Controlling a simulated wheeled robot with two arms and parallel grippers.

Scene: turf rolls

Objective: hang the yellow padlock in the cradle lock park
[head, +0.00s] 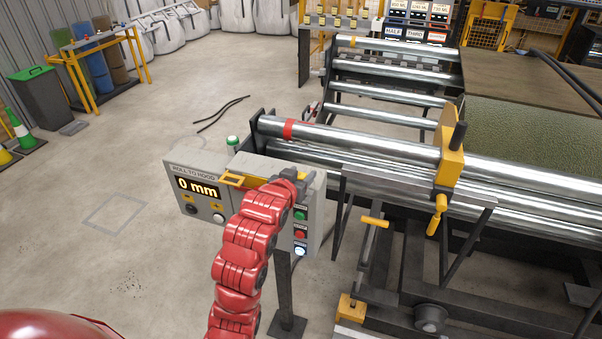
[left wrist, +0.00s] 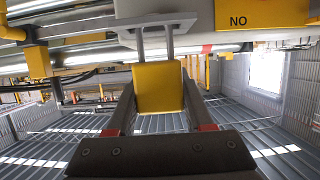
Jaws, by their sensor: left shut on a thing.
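My left gripper (head: 299,181) is at the top of the grey control box (head: 313,222), its arm reaching up from below. In the left wrist view, the left gripper (left wrist: 160,100) is shut on the yellow padlock (left wrist: 160,87), a block between its fingers. Two grey shackle legs (left wrist: 140,42) rise from the padlock to a grey crossbar (left wrist: 112,28). I cannot tell whether that bar is part of the padlock or of a holder. The padlock is mostly hidden by the gripper in the head view. I cannot clearly identify the cradle lock park. My right gripper is out of view.
Steel rollers (head: 370,138) run to the right behind the box. A yellow clamp (head: 449,165) stands on the front roller.

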